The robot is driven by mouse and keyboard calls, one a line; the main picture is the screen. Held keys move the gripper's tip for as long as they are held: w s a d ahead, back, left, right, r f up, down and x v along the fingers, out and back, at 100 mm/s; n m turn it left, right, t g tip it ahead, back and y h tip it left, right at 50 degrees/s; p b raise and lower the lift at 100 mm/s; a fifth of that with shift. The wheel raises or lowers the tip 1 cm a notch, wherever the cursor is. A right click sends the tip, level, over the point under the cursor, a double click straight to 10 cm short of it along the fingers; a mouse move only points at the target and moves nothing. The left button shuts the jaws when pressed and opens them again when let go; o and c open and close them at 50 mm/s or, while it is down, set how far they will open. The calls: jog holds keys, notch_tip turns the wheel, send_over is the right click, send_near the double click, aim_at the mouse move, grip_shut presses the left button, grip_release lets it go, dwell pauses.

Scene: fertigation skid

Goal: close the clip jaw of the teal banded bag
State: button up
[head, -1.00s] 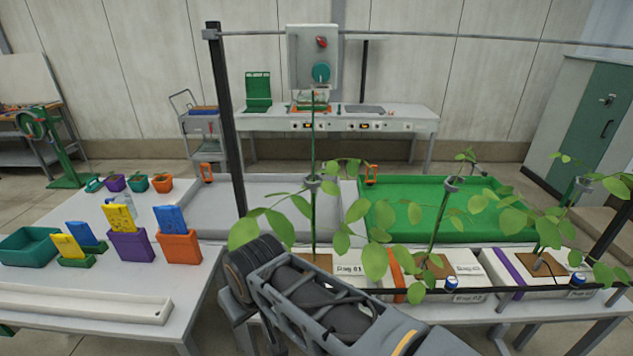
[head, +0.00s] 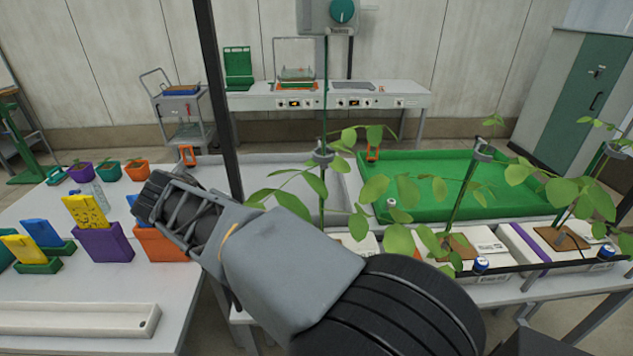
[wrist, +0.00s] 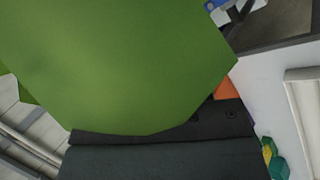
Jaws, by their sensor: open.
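No teal band shows on any bag in these views. A white bag (head: 358,246) stands at the left of the row, partly hidden by leaves and my arm; its band is not visible. A grey clip (head: 323,157) sits on the tall stem above it; whether its jaw is open is too small to tell. My gripper (head: 165,205) is open, out to the left of that stem, in front of the orange and purple pots. In the wrist view a large green leaf (wrist: 125,60) covers most of the picture, with a dark part of my gripper below.
Other clips sit on the middle stem (head: 483,150) and right stem (head: 616,150). A purple band (head: 526,246) crosses the right bag. A dark post (head: 218,100) stands behind my gripper. Leaves crowd the row. A green tray (head: 450,207) lies behind the bags.

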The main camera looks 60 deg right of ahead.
jog(key=w+d+m+g+h+b, duration=0.1)
jog(key=d+m+g+h+b, duration=0.2)
jog(key=d, duration=0.4)
jog(key=m+g+h+b, duration=0.2)
jog(key=g+h+b, duration=0.3)
jog(key=g, duration=0.1)
send_near(320, 160)
jog(key=x, duration=0.8)
jog(key=shift+s+d, duration=0.15)
jog(key=shift+d, duration=0.05)
jog(key=shift+x, duration=0.95)
